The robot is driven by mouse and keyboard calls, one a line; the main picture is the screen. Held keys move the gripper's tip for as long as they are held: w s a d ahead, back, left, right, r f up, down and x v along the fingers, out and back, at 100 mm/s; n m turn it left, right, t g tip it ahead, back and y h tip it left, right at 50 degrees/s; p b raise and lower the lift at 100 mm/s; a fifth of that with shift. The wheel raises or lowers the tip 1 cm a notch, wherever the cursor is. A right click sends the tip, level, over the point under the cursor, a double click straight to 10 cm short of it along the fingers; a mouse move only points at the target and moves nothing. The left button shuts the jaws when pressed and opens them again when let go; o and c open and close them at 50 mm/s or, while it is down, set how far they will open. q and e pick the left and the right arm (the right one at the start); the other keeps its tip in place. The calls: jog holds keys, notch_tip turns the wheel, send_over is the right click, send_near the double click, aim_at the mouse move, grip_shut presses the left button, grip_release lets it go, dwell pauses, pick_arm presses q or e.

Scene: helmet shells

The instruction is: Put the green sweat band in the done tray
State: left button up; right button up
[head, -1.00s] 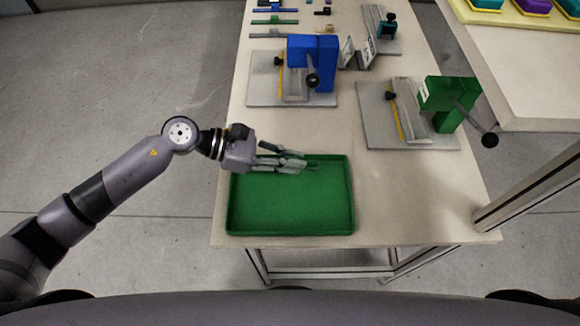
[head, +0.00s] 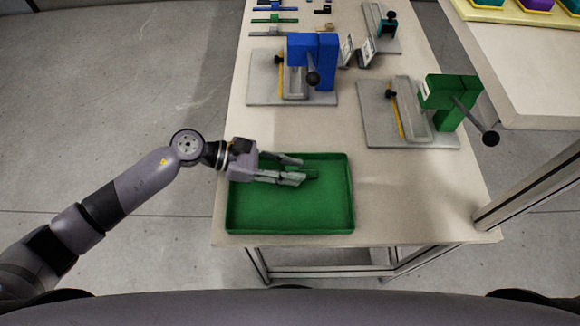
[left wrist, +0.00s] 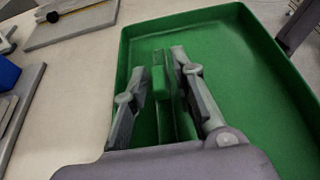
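The done tray is a shallow green tray (head: 290,215) at the near end of the table; it fills much of the left wrist view (left wrist: 265,50). The green sweat band (left wrist: 161,82) is a small green strip between the fingers of my left gripper (left wrist: 160,62), over the tray. In the head view it shows faintly as a green piece (head: 311,174) by the fingertips, hard to tell from the tray. My left gripper (head: 296,170) is open, its fingers apart on either side of the band. Whether the band rests on the tray floor is unclear. My right gripper is not in view.
A blue press fixture (head: 325,62) and a green one (head: 442,95) stand on grey plates beyond the tray. Small parts lie at the far end of the table. The table right of the tray (head: 410,195) is clear.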

pick_arm(q)
jog(key=shift+o, duration=0.6)
jog(key=shift+r, duration=0.15)
jog(key=shift+a, duration=0.2)
jog(key=b+v, duration=0.3)
jog(key=v, duration=0.7)
jog(key=shift+a+r, duration=0.1)
jog(key=shift+a, duration=0.25)
jog(key=shift+a+r, duration=0.3)
jog(key=shift+a, duration=0.1)
